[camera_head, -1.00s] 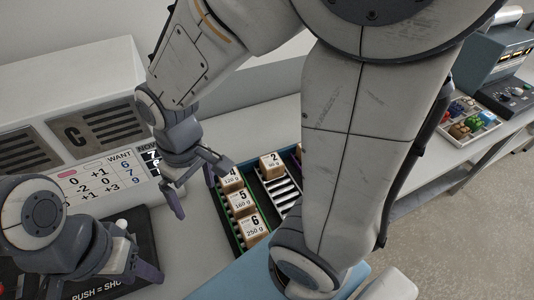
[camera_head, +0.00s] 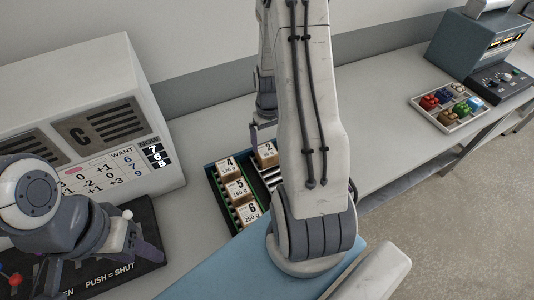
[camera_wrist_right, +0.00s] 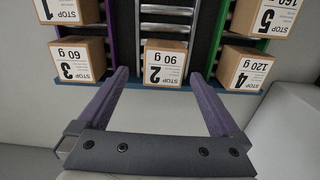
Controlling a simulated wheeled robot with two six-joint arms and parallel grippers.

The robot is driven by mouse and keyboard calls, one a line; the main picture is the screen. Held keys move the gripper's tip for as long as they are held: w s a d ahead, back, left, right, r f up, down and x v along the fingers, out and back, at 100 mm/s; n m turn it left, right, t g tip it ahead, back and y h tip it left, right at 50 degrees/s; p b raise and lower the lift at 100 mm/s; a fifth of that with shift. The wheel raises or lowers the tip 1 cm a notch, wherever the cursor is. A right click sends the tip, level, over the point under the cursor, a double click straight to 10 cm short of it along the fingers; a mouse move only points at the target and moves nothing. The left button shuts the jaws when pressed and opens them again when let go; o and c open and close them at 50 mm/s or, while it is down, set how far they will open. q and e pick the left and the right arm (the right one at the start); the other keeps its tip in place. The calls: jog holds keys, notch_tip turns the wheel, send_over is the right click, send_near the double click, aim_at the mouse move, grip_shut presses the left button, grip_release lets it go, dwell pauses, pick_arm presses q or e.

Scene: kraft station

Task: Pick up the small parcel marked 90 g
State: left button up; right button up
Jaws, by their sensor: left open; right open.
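The small parcel marked 90 g (camera_wrist_right: 165,63), a brown box with a white label reading 2, sits at the near end of the middle lane of the rack in the right wrist view. It also shows in the head view (camera_head: 267,152). My right gripper (camera_wrist_right: 160,78) is open, its purple fingers to either side of the 90 g parcel's lane, with nothing gripped. In the head view my right arm hides most of that gripper. My left gripper (camera_head: 133,255) is open and empty over the black panel at the left.
The 60 g parcel (camera_wrist_right: 78,61) and the 120 g parcel (camera_wrist_right: 247,67) flank the 90 g one. Parcels 5 (camera_head: 238,189) and 6 (camera_head: 249,213) stand in the green lane.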

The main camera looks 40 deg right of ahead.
aim_at(267, 150)
jog(key=f, duration=0.1)
jog(key=f+p, duration=0.1)
jog(key=f, duration=0.1)
jog(key=f+p, duration=0.1)
jog(key=shift+w+a+f, duration=0.1)
jog(key=shift+a+f, duration=0.2)
jog(key=shift+f, duration=0.45)
jog(key=c, duration=1.3)
jog(key=shift+c, duration=0.2)
jog(key=shift+r, duration=0.15)
